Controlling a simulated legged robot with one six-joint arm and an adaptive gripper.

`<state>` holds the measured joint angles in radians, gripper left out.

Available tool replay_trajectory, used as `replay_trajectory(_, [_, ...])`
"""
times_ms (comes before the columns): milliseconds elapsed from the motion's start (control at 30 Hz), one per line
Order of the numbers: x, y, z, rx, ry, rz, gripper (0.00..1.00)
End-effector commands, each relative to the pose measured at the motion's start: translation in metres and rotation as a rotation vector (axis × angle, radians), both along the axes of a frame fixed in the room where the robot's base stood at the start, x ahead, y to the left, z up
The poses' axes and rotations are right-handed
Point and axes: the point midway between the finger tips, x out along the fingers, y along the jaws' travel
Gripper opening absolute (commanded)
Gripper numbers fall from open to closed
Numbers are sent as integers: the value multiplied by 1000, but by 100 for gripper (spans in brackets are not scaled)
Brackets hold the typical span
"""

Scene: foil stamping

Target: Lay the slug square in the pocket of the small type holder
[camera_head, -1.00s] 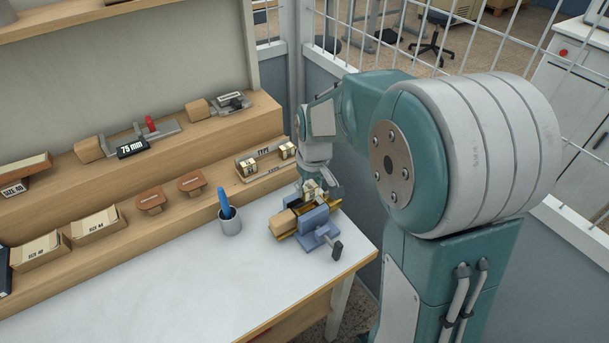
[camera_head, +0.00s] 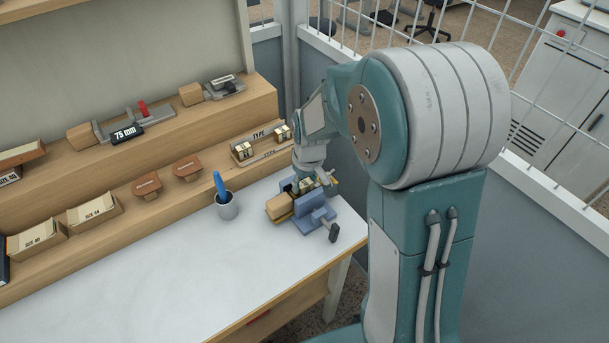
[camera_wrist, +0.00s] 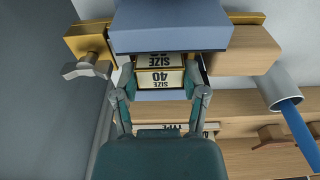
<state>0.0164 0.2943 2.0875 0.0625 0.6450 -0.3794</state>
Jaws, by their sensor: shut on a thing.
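The small type holder is brass with a wooden handle (camera_head: 280,208) and sits in a blue vise (camera_head: 314,219) at the bench's right end. In the wrist view its handle (camera_wrist: 242,50) is on the right and a brass end with a wing nut (camera_wrist: 88,44) on the left. My gripper (camera_wrist: 160,90) is shut on the slug (camera_wrist: 160,78), a pale brass-edged block marked SIZE 40, upside down in this view. The slug is at the holder, close beside the blue jaw. The jaw hides the pocket, so I cannot tell whether the slug touches its floor.
A TYPE rack (camera_head: 263,150) with more slugs stands on the shelf behind my gripper. A grey cup (camera_head: 227,207) with a blue tool stands left of the vise. The vise handle (camera_head: 333,232) sticks out in front. The white bench top (camera_head: 180,280) is clear at left.

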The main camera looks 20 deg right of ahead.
Motion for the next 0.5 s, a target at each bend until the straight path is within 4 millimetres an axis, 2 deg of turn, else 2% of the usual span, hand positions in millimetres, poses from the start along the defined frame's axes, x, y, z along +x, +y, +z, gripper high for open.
replay_trajectory(200, [0,0,-10,0,0,0,4])
replay_trajectory(500, [0,0,-10,0,0,0,4])
